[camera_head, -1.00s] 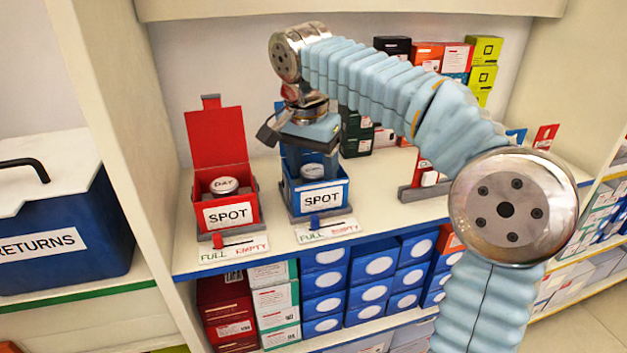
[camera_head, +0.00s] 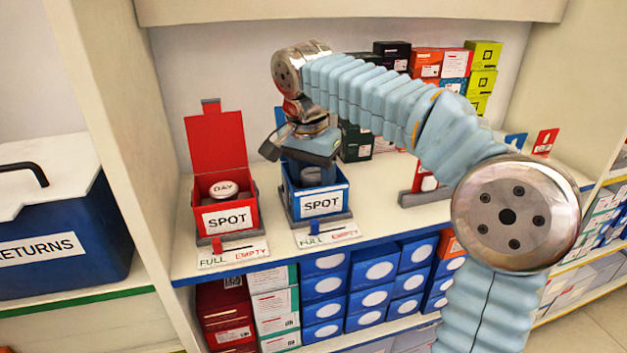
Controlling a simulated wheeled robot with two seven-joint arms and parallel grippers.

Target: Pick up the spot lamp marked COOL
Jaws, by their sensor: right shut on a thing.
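The blue box marked SPOT (camera_head: 320,203) stands open on the shelf, its lid raised behind my gripper. My right gripper (camera_head: 310,178) reaches down into this box from above and is shut on the lamp inside. The gripper covers most of that lamp, and its marking cannot be read. To the left, the open red box marked SPOT (camera_head: 228,216) holds a round white lamp marked DAY (camera_head: 223,189). My left gripper is not in view.
FULL/EMPTY slider plates (camera_head: 327,236) lie in front of the boxes. A red stand (camera_head: 420,185) is to the right, with stacked cartons (camera_head: 428,62) behind. A blue RETURNS bin (camera_head: 55,245) stands at left. The shelf between the blue box and red stand is clear.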

